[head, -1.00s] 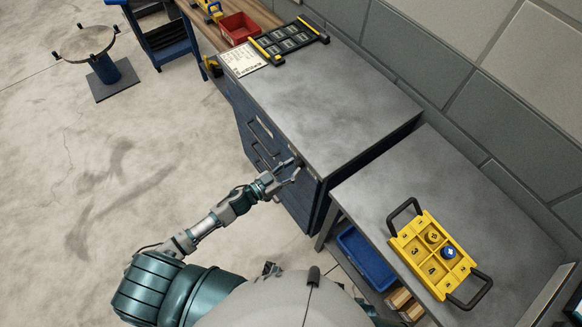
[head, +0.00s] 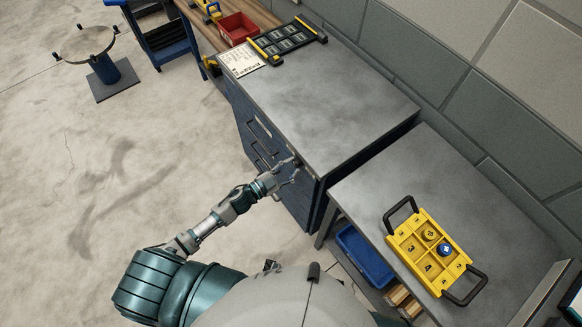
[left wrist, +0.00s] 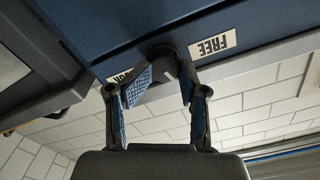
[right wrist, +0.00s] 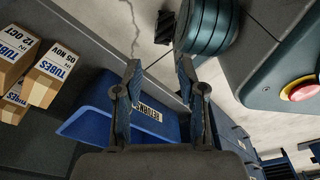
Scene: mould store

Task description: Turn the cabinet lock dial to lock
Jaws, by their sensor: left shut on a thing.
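The cabinet (head: 262,150) is dark blue with a grey top. Its lock dial (left wrist: 160,48) is a dark round knob in the left wrist view, between a FREE label (left wrist: 213,44) and another label (left wrist: 122,76) that my finger partly covers. My left gripper (left wrist: 166,72) is shut on the dial, with one finger on each side. In the head view my left gripper (head: 288,170) is at the cabinet's front near its right end; the dial is too small to make out there. My right gripper (right wrist: 158,66) is open, with nothing between its fingers.
A grey bench (head: 372,205) beside the cabinet bears a yellow carrier (head: 408,252) with black handles. A blue bin (head: 362,256) and cartons (head: 402,298) lie below it. A black rack (head: 291,42) and red bin (head: 237,28) are at the back.

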